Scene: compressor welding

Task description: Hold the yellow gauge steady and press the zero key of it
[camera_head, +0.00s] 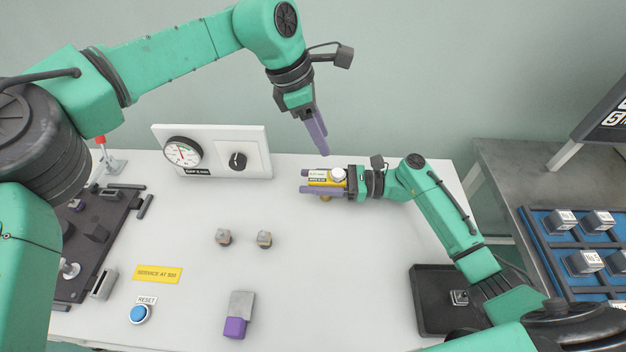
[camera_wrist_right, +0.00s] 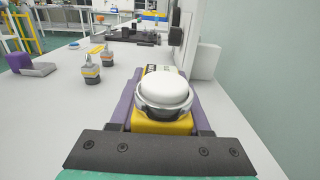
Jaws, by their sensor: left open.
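The yellow gauge (camera_head: 326,178) is between the purple fingers of my right gripper (camera_head: 309,182), above the back right part of the white table. In the right wrist view the gauge (camera_wrist_right: 163,127) shows a round white top in a metal ring, with the fingers close along both sides. A label shows on the gauge, but I cannot make out the zero key. My left gripper (camera_head: 319,142) is open and empty. Its fingers point down, above and just behind the gauge in the head view, apart from it.
A white panel (camera_head: 218,132) with a dial and black knob stands at the table's back. Two small fittings (camera_head: 223,237) (camera_head: 264,239), a purple-ended block (camera_head: 236,316), a blue reset button (camera_head: 139,314) and a black tray (camera_head: 432,287) are on the table. The middle is mostly clear.

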